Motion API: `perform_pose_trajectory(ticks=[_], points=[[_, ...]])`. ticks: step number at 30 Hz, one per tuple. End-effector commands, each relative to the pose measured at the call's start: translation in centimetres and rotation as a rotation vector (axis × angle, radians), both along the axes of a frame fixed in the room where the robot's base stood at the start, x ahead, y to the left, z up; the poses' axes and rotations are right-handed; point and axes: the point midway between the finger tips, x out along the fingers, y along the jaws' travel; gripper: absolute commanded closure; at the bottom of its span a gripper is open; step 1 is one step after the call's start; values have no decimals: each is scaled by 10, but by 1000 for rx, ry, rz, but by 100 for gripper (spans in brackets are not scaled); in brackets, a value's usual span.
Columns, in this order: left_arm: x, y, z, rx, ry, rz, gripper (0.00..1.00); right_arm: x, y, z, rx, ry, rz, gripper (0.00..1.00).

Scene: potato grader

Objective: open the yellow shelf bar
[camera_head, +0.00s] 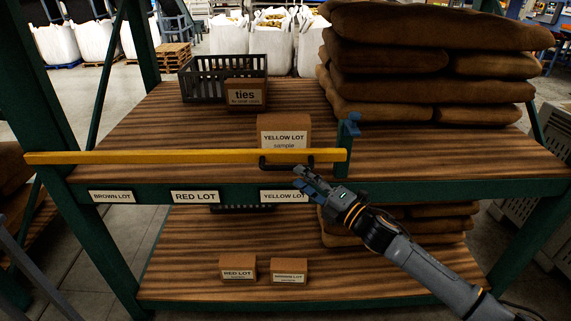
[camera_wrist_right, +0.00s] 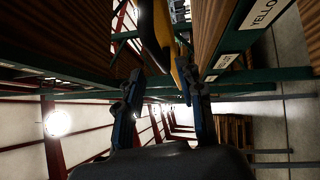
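The yellow shelf bar (camera_head: 180,157) lies level across the front of the upper shelf. Its right end meets a blue catch (camera_head: 350,126) on a short green post. A black handle (camera_head: 287,166) sits on the bar right of its middle. My right gripper (camera_head: 300,177) is just below and in front of the handle. In the right wrist view the fingers (camera_wrist_right: 160,100) are apart, with the yellow bar (camera_wrist_right: 188,75) just beyond them. I cannot tell whether a finger touches the handle. My left gripper is in neither view.
The upper wooden shelf (camera_head: 150,125) holds a dark crate (camera_head: 205,82), a ties box (camera_head: 245,95), a yellow lot box (camera_head: 284,132) and stacked brown sacks (camera_head: 430,60). Small boxes (camera_head: 238,268) and more sacks are on the lower shelf. Green posts frame the rack.

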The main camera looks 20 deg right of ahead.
Motion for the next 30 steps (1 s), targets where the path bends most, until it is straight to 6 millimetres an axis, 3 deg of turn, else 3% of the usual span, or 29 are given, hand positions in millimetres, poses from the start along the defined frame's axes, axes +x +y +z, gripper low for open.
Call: perform_pose_trajectory(ticks=[3, 10, 23, 28, 30], points=[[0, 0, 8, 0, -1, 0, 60, 21, 12, 7, 2, -2, 0, 63], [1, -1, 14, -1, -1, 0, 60, 48, 27, 9, 1, 0, 0, 63], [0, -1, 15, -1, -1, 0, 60, 55, 32, 8, 0, 0, 1, 63], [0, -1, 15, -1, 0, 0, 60, 55, 32, 8, 1, 1, 1, 97], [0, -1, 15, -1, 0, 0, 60, 55, 31, 8, 1, 1, 1, 100]])
